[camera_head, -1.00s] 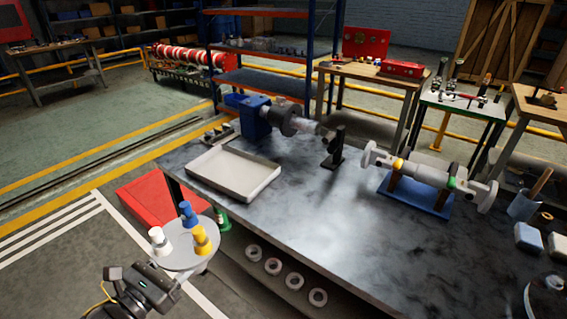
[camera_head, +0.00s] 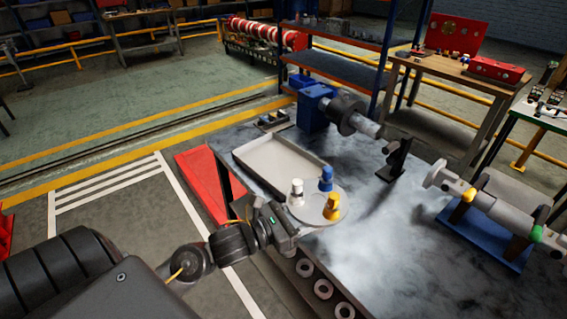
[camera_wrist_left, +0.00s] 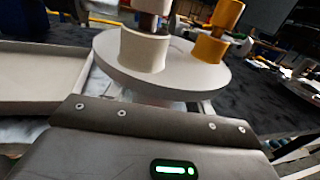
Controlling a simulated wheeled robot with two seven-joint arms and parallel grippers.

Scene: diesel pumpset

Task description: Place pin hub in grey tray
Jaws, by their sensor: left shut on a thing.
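The pin hub (camera_head: 312,210) is a pale grey disc with white, blue and yellow pins standing on it. My left gripper (camera_head: 287,224) is shut on its near side and holds it roughly level over the table's edge. In the left wrist view the disc (camera_wrist_left: 160,75) is just beyond the gripper body, with the white and yellow pins on top; the fingertips are hidden. The grey tray (camera_head: 275,158) lies empty on the table, just behind the hub, which overlaps its near right corner in the head view. The tray wall also shows at left in the wrist view (camera_wrist_left: 40,75). My right gripper is out of view.
A blue machine with a grey shaft (camera_head: 340,112) stands behind the tray, with a black stand (camera_head: 397,158) to its right. A shaft on a blue base (camera_head: 485,235) is at right. The table between is clear. Several rings (camera_head: 323,289) lie on a lower shelf.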

